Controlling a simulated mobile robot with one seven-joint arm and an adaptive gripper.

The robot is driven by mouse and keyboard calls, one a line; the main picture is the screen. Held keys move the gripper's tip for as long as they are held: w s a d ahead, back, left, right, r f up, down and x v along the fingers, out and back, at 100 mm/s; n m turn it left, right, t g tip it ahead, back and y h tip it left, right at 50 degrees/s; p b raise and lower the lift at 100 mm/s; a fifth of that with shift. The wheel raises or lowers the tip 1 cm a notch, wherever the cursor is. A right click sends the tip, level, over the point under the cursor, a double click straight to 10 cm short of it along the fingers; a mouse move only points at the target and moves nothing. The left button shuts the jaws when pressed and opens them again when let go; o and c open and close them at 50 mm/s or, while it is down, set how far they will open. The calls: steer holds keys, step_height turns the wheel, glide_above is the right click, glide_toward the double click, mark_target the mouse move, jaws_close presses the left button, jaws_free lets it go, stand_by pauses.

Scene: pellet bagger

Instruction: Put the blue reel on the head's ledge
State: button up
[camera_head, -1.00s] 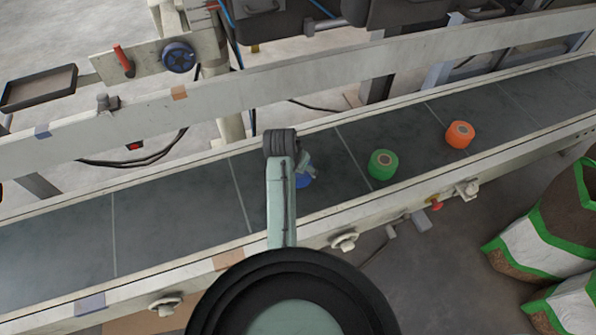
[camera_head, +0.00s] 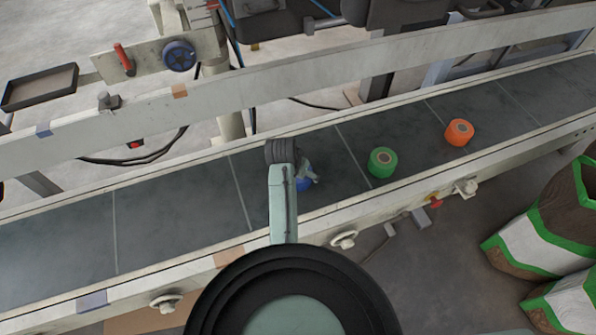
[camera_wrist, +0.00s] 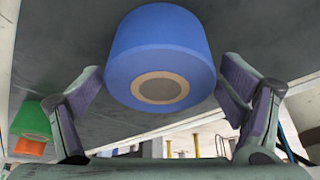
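The blue reel (camera_head: 303,184) is on the dark conveyor belt, partly hidden behind my arm and gripper in the head view. In the wrist view the blue reel (camera_wrist: 160,55) is large, with its tan core facing the camera. My gripper (camera_wrist: 160,85) is open, with one finger on each side of the reel and a gap showing on both sides. In the head view my gripper (camera_head: 308,174) is small, right at the reel. I cannot surely tell which part is the head's ledge; a shallow dark tray (camera_head: 40,86) is at the upper left.
A green reel (camera_head: 382,162) and an orange reel (camera_head: 459,132) stand on the belt (camera_head: 180,212) to the right. Pale rails run along both belt sides. A blue handwheel (camera_head: 180,56) and red lever (camera_head: 124,60) are beyond the far rail. Filled bags (camera_head: 545,225) are at the right.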

steer(key=shift+r, duration=0.1)
steer(key=b+v, duration=0.1)
steer(key=v, duration=1.1)
steer(key=shift+r, duration=0.1)
steer(key=shift+a, duration=0.1)
